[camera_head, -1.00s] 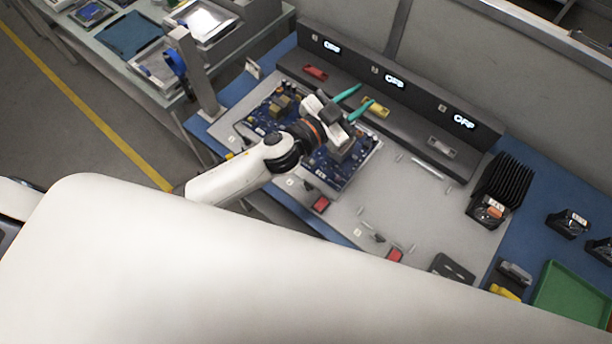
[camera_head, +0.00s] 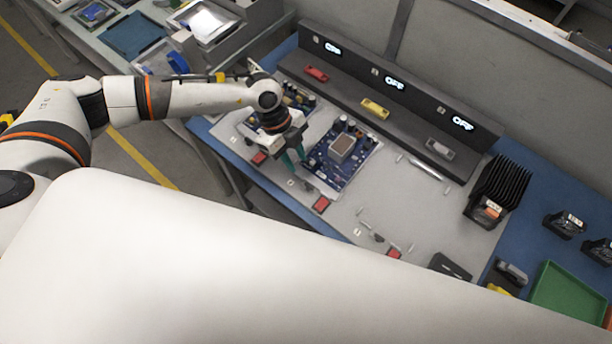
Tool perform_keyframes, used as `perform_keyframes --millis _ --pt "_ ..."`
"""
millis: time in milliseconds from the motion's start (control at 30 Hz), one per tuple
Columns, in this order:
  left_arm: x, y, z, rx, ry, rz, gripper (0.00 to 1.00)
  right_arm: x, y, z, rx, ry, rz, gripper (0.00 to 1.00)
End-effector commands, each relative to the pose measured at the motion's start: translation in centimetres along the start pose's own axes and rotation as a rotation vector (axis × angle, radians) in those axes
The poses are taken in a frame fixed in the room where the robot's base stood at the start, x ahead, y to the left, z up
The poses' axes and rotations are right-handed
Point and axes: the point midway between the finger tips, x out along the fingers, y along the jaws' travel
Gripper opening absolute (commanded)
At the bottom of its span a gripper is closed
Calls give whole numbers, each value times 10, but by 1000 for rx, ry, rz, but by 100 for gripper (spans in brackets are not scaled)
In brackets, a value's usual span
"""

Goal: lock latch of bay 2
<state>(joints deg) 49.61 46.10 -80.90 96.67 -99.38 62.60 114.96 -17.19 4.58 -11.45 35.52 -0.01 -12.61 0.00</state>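My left gripper (camera_head: 296,164) has teal fingers that point down, apart and with nothing seen between them. It is over the mat, between the left board and the middle board (camera_head: 342,157). The middle board is blue with a square metal block and lies in front of the middle OFF display (camera_head: 394,83), likely bay 2. A small red piece (camera_head: 321,204), perhaps its latch, sits at that board's front edge; the gripper is to its upper left, apart from it. Whether it is locked cannot be told. My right gripper is not in view.
Other red pieces lie at the left (camera_head: 259,158) and right (camera_head: 394,253). The back panel carries a red (camera_head: 316,73), a yellow (camera_head: 374,108) and a grey part (camera_head: 440,149). A black finned heatsink (camera_head: 499,188) and a green tray (camera_head: 568,290) stand at the right.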

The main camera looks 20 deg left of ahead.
Motion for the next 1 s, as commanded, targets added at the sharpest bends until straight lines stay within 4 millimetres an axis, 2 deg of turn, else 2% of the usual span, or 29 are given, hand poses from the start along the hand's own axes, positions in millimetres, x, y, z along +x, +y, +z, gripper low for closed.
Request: perform_keyframes --millis 200,433,600,867,1000 --pt "44 0 3 0 -3 -2 30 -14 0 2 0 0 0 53" --pt "78 0 2 1 -4 0 30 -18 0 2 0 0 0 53" --pt "88 0 2 2 -3 1 30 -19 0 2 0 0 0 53" --pt "89 0 2 2 -4 2 30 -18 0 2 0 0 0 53" --pt "89 0 2 2 -4 2 7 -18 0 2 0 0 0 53"
